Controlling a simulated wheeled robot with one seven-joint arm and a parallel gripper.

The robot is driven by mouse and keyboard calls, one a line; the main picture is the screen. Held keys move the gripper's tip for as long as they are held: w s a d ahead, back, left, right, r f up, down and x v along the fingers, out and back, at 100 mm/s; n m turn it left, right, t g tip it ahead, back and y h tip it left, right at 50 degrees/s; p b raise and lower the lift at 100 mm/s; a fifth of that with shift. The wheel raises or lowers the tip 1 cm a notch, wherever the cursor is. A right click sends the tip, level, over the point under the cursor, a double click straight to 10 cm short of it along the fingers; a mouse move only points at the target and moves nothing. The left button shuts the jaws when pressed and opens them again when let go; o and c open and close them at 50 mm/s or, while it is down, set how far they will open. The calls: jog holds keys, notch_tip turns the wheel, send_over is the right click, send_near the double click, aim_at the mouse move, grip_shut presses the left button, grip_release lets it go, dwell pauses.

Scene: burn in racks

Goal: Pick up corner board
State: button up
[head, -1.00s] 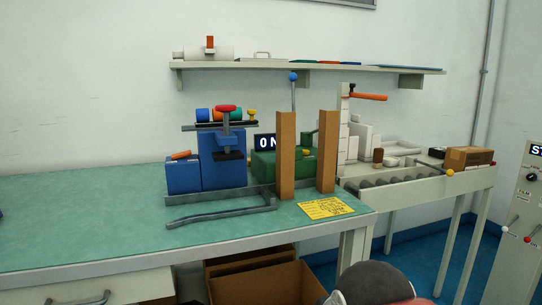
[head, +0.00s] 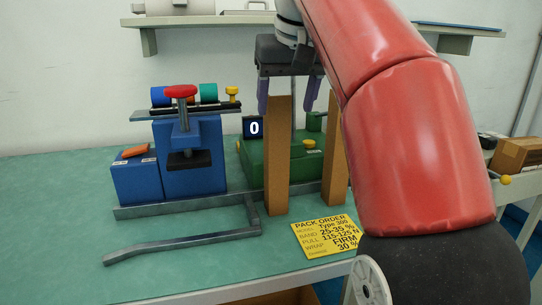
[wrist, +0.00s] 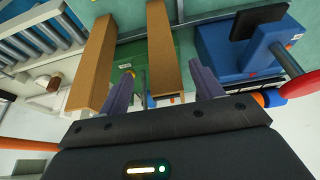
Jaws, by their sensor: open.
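Two tall brown corner boards stand upright on the bench. The left corner board (head: 277,165) is in front of the green machine, and the right corner board (head: 335,165) is partly hidden by my arm. My gripper (head: 287,110) is open and points down at the top of the left board, which appears between its purple fingers. In the wrist view, that board (wrist: 163,45) runs up between the open fingers (wrist: 163,85). The other board (wrist: 93,65) lies outside them on the left. I cannot tell whether a finger touches a board.
A blue machine (head: 195,155) with a red knob stands left on the green bench (head: 60,220). A green machine (head: 255,160) is behind the boards. A grey bent bar (head: 180,243) and yellow pack order card (head: 325,235) lie in front. A shelf (head: 215,22) runs above.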

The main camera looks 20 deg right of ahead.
aim_at(280, 125)
jog(key=b+x, duration=0.1)
jog(key=x, duration=0.5)
jog(key=shift+w+a+f+b, duration=0.2)
jog(key=shift+w+f+b, duration=0.05)
jog(key=shift+w+b, duration=0.1)
jog(key=c, duration=1.3)
jog(key=shift+r, duration=0.15)
